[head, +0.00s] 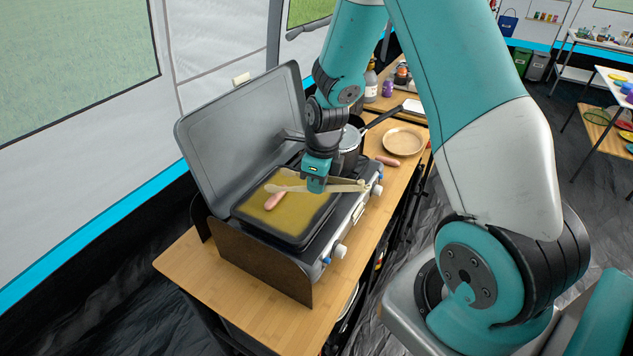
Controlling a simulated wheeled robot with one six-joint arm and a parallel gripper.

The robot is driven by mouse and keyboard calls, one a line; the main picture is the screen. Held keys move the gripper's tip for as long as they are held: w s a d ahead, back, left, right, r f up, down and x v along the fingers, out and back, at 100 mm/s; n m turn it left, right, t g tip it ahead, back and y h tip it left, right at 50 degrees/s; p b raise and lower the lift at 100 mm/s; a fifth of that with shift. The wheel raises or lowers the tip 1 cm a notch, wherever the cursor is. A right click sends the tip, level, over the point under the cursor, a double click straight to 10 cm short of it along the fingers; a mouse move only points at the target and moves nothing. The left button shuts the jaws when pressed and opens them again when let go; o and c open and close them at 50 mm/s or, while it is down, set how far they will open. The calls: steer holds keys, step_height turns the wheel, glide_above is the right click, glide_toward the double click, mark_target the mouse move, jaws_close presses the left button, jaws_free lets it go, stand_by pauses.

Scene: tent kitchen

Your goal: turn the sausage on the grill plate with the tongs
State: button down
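The grill plate (291,229) lies on the camping stove, with a yellowish-green surface and a dark rim. A pink sausage (275,201) lies on it. The pale wooden tongs (345,186) lie roughly level over the stove's right part, their tips pointing left above the plate near the sausage. My gripper (316,186) is closed around the middle of the tongs. The tips look apart from each other and not around the sausage; whether they touch it I cannot tell. The fingers partly hide the tongs.
The stove's grey lid (240,125) stands open behind the plate, with a brown side panel (258,262) at the front. A dark pot (351,150) sits on the right. Another sausage (388,161) and a tan plate (403,141) are on the wooden table (190,262).

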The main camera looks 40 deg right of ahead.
steer(key=shift+s+d+r+p, duration=0.1)
steer(key=shift+s+d+p, duration=0.15)
steer(key=shift+s, duration=0.3)
steer(key=shift+s+d+r+p, duration=0.15)
steer(key=shift+s+d, duration=0.1)
steer(key=shift+s, duration=0.3)
stand_by(1.1)
step_height(320, 180, up, 7)
steer(key=p, duration=0.6)
